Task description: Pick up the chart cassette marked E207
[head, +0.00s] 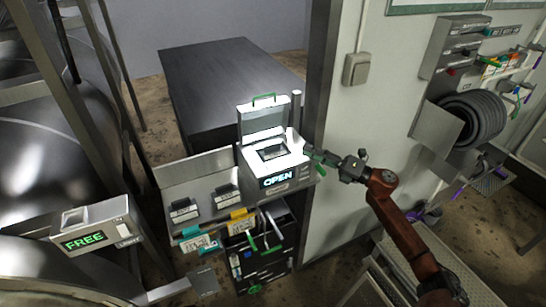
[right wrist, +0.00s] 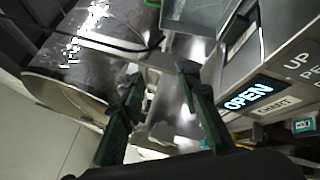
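Two dark cassettes with white labels, a left one (head: 183,210) and a right one (head: 226,196), lie on a sloped metal shelf (head: 165,178) in the head view. Their markings are too small to read, so I cannot tell which is E207. A grey device reading OPEN (head: 277,180) stands right of the shelf with its lid raised. A dark piece sits in its top opening. My right gripper (head: 318,156) is at the device's right side. In the right wrist view its green fingers (right wrist: 160,80) are apart with nothing held. My left gripper is out of view.
A box reading FREE (head: 85,238) stands at left beside shiny vessels. A dark rack (head: 262,250) with green-handled items hangs below the device. A door post (head: 322,70) and wall are close to my right arm. A dark table (head: 225,75) is behind.

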